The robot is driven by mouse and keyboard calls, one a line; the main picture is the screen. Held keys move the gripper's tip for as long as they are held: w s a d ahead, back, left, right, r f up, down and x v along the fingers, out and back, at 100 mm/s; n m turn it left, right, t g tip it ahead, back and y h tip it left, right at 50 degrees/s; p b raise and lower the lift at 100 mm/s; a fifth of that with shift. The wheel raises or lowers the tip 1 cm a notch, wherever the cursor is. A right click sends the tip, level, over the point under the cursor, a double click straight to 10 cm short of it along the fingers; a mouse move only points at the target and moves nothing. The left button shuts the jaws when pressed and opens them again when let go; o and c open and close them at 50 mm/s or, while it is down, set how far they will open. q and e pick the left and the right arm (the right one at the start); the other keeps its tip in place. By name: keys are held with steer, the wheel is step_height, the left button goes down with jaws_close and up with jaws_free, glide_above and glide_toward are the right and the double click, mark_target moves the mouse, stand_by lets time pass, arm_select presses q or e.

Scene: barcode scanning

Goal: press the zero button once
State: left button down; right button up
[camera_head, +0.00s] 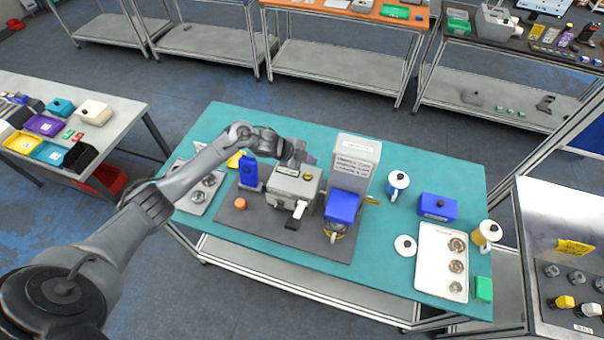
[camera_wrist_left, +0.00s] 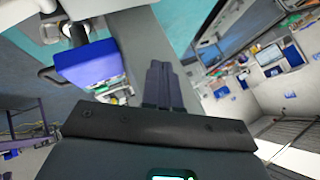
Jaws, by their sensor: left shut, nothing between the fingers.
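A grey boxy device (camera_head: 283,190) with a small dark display (camera_head: 288,171) stands on the dark mat. A small round yellow button (camera_head: 308,177) is on its top; I cannot read any zero label. My left gripper (camera_head: 309,160) is just behind the device, close to its upper back edge; contact cannot be told. Its dark fingers (camera_wrist_left: 160,70) are shut together and empty in the left wrist view. My right gripper is not in view.
A tall white labelled box (camera_head: 357,158) stands right of the device, with a blue container (camera_head: 342,207) in front. A blue upright object (camera_head: 249,173) and an orange piece (camera_head: 240,203) are at left.

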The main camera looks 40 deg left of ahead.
arm_select(q)
steer(key=shift+w+a+r, duration=0.1)
steer(key=shift+a+r, duration=0.15)
steer(key=shift+a, duration=0.2)
steer(key=shift+w+a+r, duration=0.1)
steer(key=shift+a+r, duration=0.15)
steer(key=shift+a, duration=0.2)
steer(key=shift+f, duration=0.1)
steer(key=b, duration=0.6)
glide_above(305, 176)
step_height(305, 176, down, 7)
steer(key=shift+s+d+f, duration=0.1)
steer(key=shift+f+b, duration=0.6)
steer(key=shift+f, duration=0.15)
steer(key=shift+f, duration=0.15)
stand_by(0.8)
steer(key=shift+f+b, duration=0.25)
steer(key=shift+b, duration=0.05)
